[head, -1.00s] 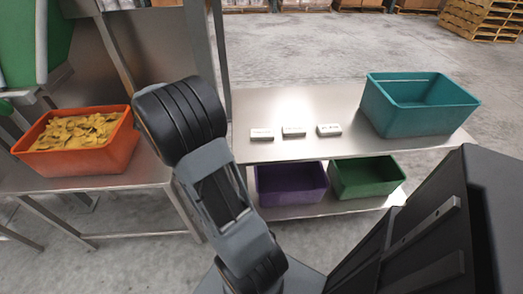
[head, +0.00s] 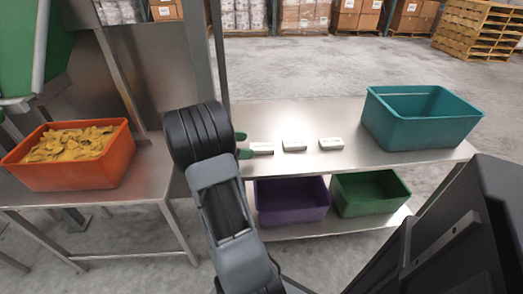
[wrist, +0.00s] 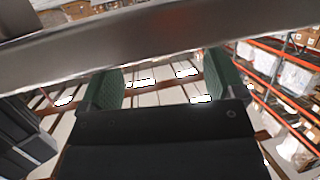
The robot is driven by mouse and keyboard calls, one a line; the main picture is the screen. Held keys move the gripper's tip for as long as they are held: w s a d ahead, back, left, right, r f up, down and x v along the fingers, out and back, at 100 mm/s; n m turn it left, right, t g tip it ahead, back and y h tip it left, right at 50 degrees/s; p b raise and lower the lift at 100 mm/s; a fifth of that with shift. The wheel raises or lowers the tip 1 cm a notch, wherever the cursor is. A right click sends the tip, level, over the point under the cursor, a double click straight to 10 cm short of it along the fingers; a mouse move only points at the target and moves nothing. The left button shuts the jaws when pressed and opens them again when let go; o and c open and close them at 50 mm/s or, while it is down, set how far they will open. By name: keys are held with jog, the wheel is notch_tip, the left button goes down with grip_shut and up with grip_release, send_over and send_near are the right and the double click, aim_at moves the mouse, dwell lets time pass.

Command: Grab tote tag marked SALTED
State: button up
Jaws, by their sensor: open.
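Three small white tags lie in a row on the steel table: a left tag (head: 262,148), a middle tag (head: 294,145) and a right tag (head: 331,144). Their lettering is too small to read, so I cannot tell which is marked SALTED. My gripper (head: 243,145) is open, its green fingertips just left of the left tag, one on the far side and one on the near side. I cannot tell whether they touch it. In the wrist view the gripper (wrist: 165,84) has nothing visible between its fingers, and no tag shows there.
A teal tote (head: 421,118) stands at the table's right end. A purple tote (head: 291,201) and a green tote (head: 369,192) sit on the shelf below. An orange tote of chips (head: 72,155) stands left. A steel post (head: 220,70) rises behind my arm.

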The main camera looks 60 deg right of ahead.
aim_at(264, 145)
jog(key=x, duration=0.5)
jog(key=shift+a+r, duration=0.1)
jog(key=c, duration=1.2)
jog(key=shift+r, duration=0.15)
